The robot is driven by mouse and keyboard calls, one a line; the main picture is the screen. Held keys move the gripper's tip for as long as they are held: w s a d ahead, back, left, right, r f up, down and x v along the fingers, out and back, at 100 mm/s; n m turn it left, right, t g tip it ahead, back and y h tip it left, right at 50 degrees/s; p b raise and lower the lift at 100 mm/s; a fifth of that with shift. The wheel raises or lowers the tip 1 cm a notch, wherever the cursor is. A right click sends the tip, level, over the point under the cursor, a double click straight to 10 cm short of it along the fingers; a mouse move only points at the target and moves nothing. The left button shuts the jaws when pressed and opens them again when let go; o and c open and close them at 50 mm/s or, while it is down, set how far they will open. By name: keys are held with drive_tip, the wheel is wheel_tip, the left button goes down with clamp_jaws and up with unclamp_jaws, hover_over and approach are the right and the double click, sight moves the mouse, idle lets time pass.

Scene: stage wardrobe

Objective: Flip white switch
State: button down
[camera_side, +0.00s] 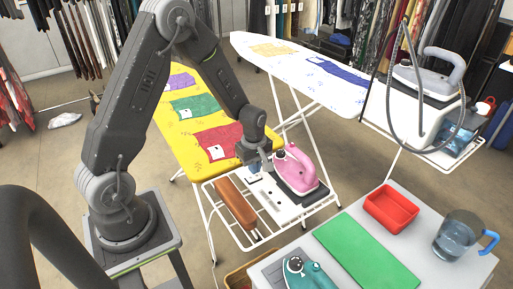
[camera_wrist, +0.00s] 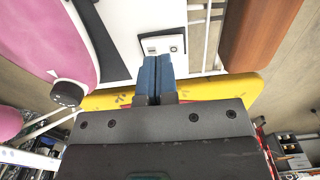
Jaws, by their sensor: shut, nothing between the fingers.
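The white switch (camera_wrist: 173,48) shows in the wrist view as a small white piece with a dark outline, set in the white panel (camera_wrist: 135,20) between the pink iron and the brown block. My gripper's blue fingers (camera_wrist: 158,78) are pressed together with nothing between them. Their tips lie at the switch's lower edge in the picture and cover part of it; I cannot tell whether they touch it. In the side view my gripper (camera_side: 254,170) points down over the white rack, just left of the pink iron (camera_side: 296,172); the switch is too small to make out there.
The pink iron stands close on one side, the brown block (camera_side: 236,204) on the other. The yellow ironing board (camera_side: 190,128) lies behind. At the front right a table holds a green mat (camera_side: 366,254), red tray (camera_side: 391,208), teal iron (camera_side: 308,273) and water jug (camera_side: 459,236).

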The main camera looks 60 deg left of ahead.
wheel_tip(320, 180, up, 12)
drive_tip(key=w, duration=0.1)
drive_tip(key=shift+w+r, duration=0.2)
drive_tip(key=shift+w, duration=0.2)
drive_tip(key=s+d+r+m+t, duration=0.2)
drive_tip(key=s+d+r+m, duration=0.3)
drive_tip(key=s+r+m, duration=0.2)
drive_tip(key=s+d+r+m+t, duration=0.3)
drive_tip(key=s+d+r+m, duration=0.3)
drive_tip(key=s+m, duration=0.5)
drive_tip(key=shift+s+d+r+t, duration=0.3)
drive_tip(key=shift+s+r, duration=0.05)
drive_tip(key=shift+r, duration=0.15)
